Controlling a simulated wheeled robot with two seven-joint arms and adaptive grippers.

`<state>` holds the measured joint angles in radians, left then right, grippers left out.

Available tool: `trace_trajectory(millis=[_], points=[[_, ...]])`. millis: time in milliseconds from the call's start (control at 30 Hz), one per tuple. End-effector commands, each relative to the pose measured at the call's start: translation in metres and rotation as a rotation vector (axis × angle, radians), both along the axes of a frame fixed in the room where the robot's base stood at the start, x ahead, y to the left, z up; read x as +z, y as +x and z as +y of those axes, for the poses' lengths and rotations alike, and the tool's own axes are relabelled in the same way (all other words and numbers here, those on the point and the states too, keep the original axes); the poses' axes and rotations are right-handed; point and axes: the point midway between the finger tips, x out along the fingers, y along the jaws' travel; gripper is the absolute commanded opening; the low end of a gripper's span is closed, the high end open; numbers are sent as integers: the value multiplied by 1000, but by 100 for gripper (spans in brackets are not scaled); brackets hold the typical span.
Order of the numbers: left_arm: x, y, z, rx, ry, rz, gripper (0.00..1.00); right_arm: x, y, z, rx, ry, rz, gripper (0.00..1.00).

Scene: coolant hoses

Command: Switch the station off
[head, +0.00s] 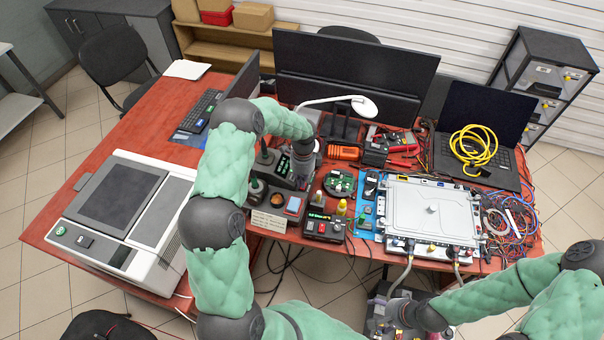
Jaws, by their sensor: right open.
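Several small electronic units stand at the table's middle, and I cannot tell for certain which is the station. A dark box with a lit display and a red part on its front (324,230) sits at the front edge. A dark unit with green lit marks (282,166) stands behind it to the left. My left gripper (304,168) points down beside that unit; its fingers are too small and hidden to read. My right gripper (386,312) is open, low in front of the table, below the hoses (405,268) of the white-lidded case (428,212).
A large white machine (125,215) stands on the left of the red table (115,130). Monitors (350,72) and a laptop (480,125) with a yellow cable line the back. Loose wires (510,215) crowd the right. A small card (268,221) stands at the front edge.

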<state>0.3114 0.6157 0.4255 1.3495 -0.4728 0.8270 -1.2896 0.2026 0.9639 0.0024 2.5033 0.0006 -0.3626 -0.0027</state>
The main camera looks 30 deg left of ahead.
Motion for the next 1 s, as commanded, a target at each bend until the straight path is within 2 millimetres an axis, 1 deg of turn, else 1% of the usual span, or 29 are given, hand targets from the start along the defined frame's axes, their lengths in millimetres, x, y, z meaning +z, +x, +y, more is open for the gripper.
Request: trace_trajectory(millis=[33, 100, 200, 533, 667, 1000], points=[[-6, -1, 0, 1, 0, 0, 0, -1, 0, 0, 0, 0, 0, 74], [-11, -1, 0, 1, -1, 0, 0, -2, 0, 0, 0, 0, 0, 74], [-14, -2, 0, 2, -1, 0, 0, -2, 0, 0, 0, 0, 0, 74], [-15, -2, 0, 1, 0, -1, 0, -2, 0, 0, 0, 0, 0, 74], [-23, -5, -1, 1, 0, 1, 0, -7, 0, 0, 0, 0, 0, 74], [-24, -5, -1, 0, -2, 3, 0, -6, 0, 0, 0, 0, 0, 74]])
